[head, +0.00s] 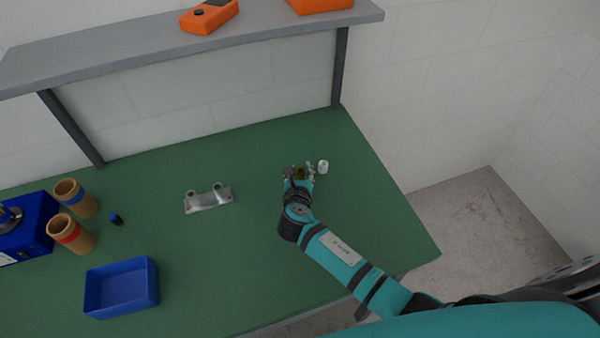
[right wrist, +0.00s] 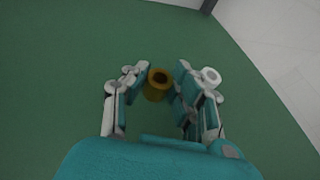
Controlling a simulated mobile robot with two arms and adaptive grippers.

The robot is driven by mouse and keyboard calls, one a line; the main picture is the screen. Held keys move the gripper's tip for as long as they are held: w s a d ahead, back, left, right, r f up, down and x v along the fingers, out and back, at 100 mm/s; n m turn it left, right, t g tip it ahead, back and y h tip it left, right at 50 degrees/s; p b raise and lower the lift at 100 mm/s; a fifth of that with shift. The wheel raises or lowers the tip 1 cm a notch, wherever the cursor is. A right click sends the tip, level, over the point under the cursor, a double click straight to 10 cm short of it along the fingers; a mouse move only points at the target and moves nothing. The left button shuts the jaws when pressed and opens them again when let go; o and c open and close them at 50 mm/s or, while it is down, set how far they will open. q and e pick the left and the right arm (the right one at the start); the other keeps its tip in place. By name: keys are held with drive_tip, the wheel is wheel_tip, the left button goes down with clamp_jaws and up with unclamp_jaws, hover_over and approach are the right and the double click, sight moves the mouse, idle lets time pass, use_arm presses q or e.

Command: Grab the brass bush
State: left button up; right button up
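The brass bush (right wrist: 157,88) is a small golden hollow cylinder standing upright on the green table, in the right wrist view. In the head view the brass bush (head: 300,173) shows only partly, between my fingers. My right gripper (head: 300,170) is low at the table. In the right wrist view its fingers (right wrist: 160,82) are open, one on each side of the bush. A gap shows on the left of the bush; the right finger is very close, and contact there is unclear. My left gripper is not in view.
A white bush (head: 323,167) stands just right of my right gripper, close to its right finger. A metal bracket (head: 208,199) lies to the left. A blue tray (head: 121,288), brown cups (head: 72,233) and a small dark cylinder (head: 116,219) are farther left. A shelf (head: 190,45) spans the back.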

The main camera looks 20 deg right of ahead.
clamp_jaws()
